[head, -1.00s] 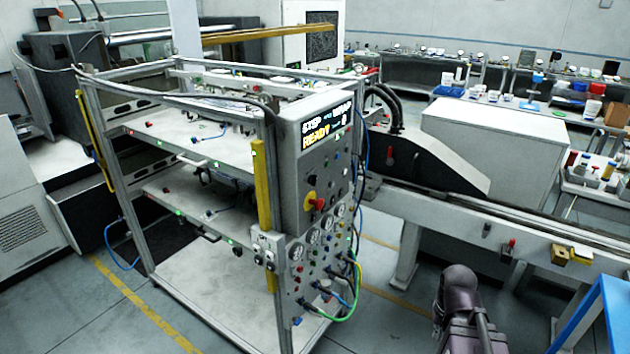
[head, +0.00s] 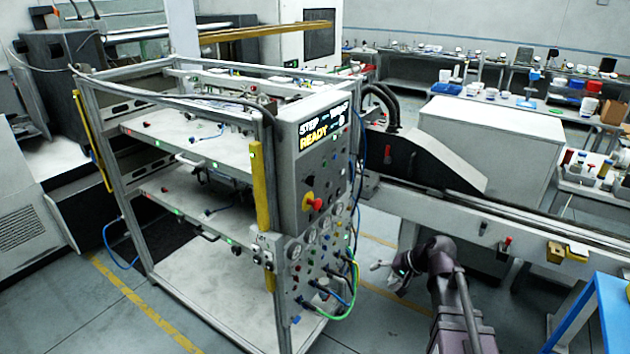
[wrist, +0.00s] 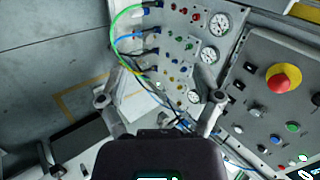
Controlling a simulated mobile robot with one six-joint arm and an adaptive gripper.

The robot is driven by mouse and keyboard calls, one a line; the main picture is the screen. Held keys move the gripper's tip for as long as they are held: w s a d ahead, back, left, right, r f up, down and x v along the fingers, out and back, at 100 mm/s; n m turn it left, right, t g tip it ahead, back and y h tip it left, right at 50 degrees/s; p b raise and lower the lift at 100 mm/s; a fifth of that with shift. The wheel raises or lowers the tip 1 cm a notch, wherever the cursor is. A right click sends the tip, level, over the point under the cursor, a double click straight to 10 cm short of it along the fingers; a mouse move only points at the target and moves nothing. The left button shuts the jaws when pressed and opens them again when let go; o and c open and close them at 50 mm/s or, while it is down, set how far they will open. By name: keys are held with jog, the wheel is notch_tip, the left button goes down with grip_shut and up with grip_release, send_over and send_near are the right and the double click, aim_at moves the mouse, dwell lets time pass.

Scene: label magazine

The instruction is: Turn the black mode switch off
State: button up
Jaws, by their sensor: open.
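The grey control panel (head: 310,165) is on the rack's front corner, below a display reading STEP and READY. It carries a red emergency button on a yellow base (head: 316,203). In the wrist view the panel (wrist: 270,48) is tilted at the right, with the red button (wrist: 284,79) and several small dark controls, among them a dark knob (wrist: 257,111). I cannot tell which one is the black mode switch. My gripper (head: 386,276) is right of the rack, apart from the panel. In the wrist view my gripper (wrist: 160,98) is open, its fingers wide apart and empty.
Below the panel, a lower plate holds gauges (wrist: 219,24) and several small buttons. Green and blue hoses (head: 352,290) loop out from it. A conveyor rail (head: 520,215) runs to the right. A blue-topped stand (head: 612,300) is at the right edge.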

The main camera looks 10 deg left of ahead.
jog(key=w+a+r+m+t+y, duration=0.1)
jog(key=w+a+r+m+y, duration=0.2)
jog(key=w+a+r+y, duration=0.35)
jog(key=m+t+y+p, duration=0.2)
jog(key=m+t+y, duration=0.1)
send_near(311, 181)
jog(key=shift+h, duration=0.25)
jog(key=v, duration=0.4)
jog(key=shift+w+d+r, duration=0.1)
jog(key=shift+w+d, duration=0.05)
jog(key=shift+d, duration=0.3)
jog(key=shift+a, duration=0.1)
jog(key=x, duration=1.3)
jog(key=shift+w+a, duration=0.15)
jog(key=shift+a, duration=0.15)
jog(key=c, duration=1.1)
